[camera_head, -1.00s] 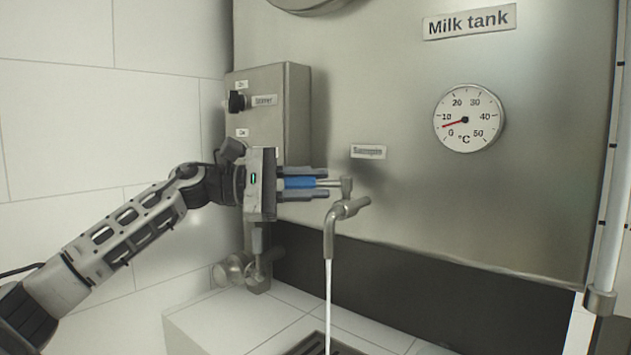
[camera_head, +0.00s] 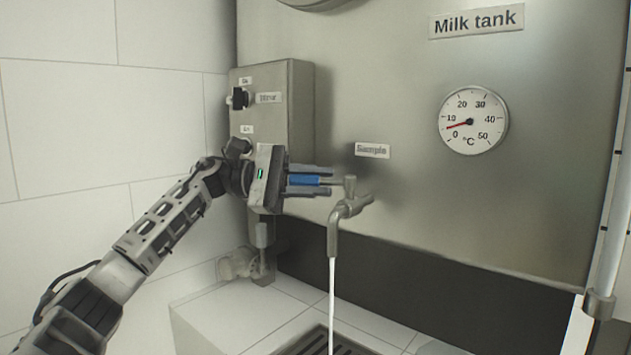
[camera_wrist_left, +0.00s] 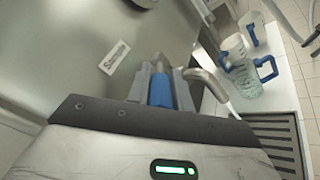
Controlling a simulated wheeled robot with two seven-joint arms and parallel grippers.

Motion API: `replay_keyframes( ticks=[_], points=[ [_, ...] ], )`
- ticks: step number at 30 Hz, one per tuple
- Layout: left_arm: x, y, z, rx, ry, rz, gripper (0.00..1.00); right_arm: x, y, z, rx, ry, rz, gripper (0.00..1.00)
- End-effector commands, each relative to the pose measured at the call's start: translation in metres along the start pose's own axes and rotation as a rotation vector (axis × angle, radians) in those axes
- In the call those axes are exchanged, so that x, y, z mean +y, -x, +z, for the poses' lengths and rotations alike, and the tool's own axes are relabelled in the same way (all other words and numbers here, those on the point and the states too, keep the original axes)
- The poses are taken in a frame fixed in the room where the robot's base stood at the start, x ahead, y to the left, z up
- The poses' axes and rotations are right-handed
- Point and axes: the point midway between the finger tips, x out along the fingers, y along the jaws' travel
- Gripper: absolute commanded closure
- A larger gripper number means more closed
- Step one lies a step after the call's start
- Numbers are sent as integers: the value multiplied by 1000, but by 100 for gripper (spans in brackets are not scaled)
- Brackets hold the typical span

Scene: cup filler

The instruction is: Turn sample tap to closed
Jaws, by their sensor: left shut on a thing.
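The sample tap (camera_head: 346,212) sticks out of the tank wall under the "Sample" label (camera_head: 372,150). A white stream (camera_head: 332,300) runs from its spout. Its lever has a blue handle (camera_head: 304,180) that points left from the tap's stem. My left gripper (camera_head: 312,180) is shut on the blue handle, with one finger above it and one below in the head view. In the left wrist view the blue handle (camera_wrist_left: 161,90) sits between the fingers, and the curved spout (camera_wrist_left: 207,84) is to their right. My right gripper is not in view.
A control box (camera_head: 285,105) with a black knob (camera_head: 238,97) is on the wall behind my left gripper. Blue-handled measuring jugs (camera_wrist_left: 243,72) stand on the white ledge.

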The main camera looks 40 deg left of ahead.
Motion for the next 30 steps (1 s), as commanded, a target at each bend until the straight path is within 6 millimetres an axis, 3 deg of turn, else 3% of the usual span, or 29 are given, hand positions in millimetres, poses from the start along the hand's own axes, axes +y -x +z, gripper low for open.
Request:
replay_keyframes(
  ticks=[1, 2, 3, 4, 13, 17, 23, 30],
  points=[
    [0, 0, 1, -1, -1, 1, 100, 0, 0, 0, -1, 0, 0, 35],
    [0, 0, 1, -1, -1, 1, 73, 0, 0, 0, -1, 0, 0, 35],
    [0, 0, 1, -1, -1, 1, 62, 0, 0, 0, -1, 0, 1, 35],
    [0, 0, 1, -1, -1, 1, 57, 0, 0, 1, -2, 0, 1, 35],
    [0, 1, 0, 1, 0, 1, 57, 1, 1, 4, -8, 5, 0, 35],
    [-1, 12, -2, 3, 0, 3, 57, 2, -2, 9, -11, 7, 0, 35],
    [-3, 54, -3, 4, 0, 4, 57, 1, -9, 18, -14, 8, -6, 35],
    [0, 112, 0, 2, 0, 6, 57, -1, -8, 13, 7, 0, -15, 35]
  ],
)
